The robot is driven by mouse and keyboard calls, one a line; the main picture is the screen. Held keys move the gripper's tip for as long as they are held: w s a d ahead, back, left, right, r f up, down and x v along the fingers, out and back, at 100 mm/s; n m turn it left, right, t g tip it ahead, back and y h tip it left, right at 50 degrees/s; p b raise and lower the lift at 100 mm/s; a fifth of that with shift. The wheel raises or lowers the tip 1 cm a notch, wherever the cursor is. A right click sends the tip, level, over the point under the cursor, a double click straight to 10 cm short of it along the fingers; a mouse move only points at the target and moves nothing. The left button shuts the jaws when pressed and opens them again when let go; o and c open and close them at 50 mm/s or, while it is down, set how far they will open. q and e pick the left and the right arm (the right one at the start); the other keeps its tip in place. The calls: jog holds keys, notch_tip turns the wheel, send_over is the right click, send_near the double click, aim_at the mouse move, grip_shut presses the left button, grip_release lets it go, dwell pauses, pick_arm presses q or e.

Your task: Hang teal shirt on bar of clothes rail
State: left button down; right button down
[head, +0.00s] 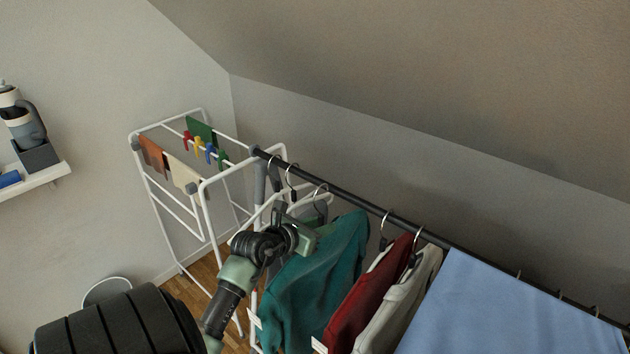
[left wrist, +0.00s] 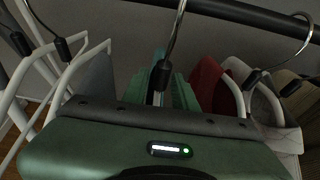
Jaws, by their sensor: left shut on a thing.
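The teal shirt (head: 315,283) hangs from a hanger whose metal hook (head: 321,190) is close to the black bar (head: 350,195) of the clothes rail. My left gripper (head: 318,230) is shut on the teal shirt's hanger, just below the hook, at the shirt's upper left. In the left wrist view the hook (left wrist: 176,32) rises past the dark bar (left wrist: 250,14). Its tip is out of frame, so I cannot tell whether it rests on the bar. A little of the teal shirt (left wrist: 182,92) shows behind the gripper body. My right gripper is not in view.
A red shirt (head: 370,290), a cream garment (head: 403,300) and a blue cloth (head: 500,310) hang to the right. Empty white hangers (left wrist: 68,72) are left of the gripper. A white drying rack (head: 206,215) with pegs stands behind, and a wall shelf (head: 35,180) is at far left.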

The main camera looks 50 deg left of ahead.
aim_at(335, 217)
pick_arm(q)
jog(key=shift+w+a+b, duration=0.15)
jog(key=shift+w+b, duration=0.35)
jog(key=shift+w, duration=0.9)
jog(key=shift+w+a+b, duration=0.15)
jog(key=shift+w+b, duration=0.3)
jog(key=shift+w, duration=0.95)
jog(key=shift+w+f, duration=0.1)
jog(key=shift+f, duration=0.2)
jog(key=shift+f+b, duration=0.8)
jog(key=shift+f, duration=0.15)
jog(key=c, duration=1)
grip_release()
jog(key=shift+c, duration=0.2)
jog(key=v, duration=0.8)
